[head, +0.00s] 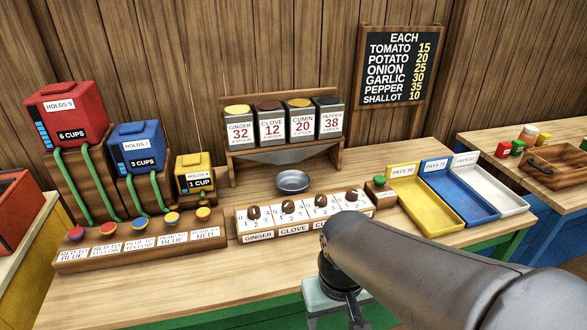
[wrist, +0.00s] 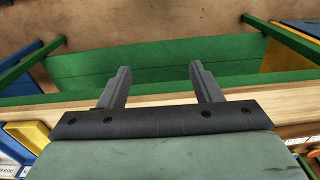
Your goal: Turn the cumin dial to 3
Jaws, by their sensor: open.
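The cumin dial (head: 320,201) is a small round brown knob, third from the left on the wooden dial panel (head: 240,226). Numbers surround it, but I cannot tell where its pointer stands. Its label below is partly hidden by my arm. My gripper's pale hand is at the bottom of the head view, in front of the counter; its fingertips do not show clearly there. In the wrist view my gripper (wrist: 161,82) is open and empty, its two dark fingers apart over the counter's front edge and the green front. It is apart from the dial.
The ginger dial (head: 253,212), clove dial (head: 287,207) and pepper dial (head: 352,196) flank it. A green button block (head: 380,188) stands just right. A metal bowl (head: 293,181) sits behind, under the spice dispenser (head: 284,143). A button panel (head: 140,244) is at left, trays (head: 424,197) at right.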

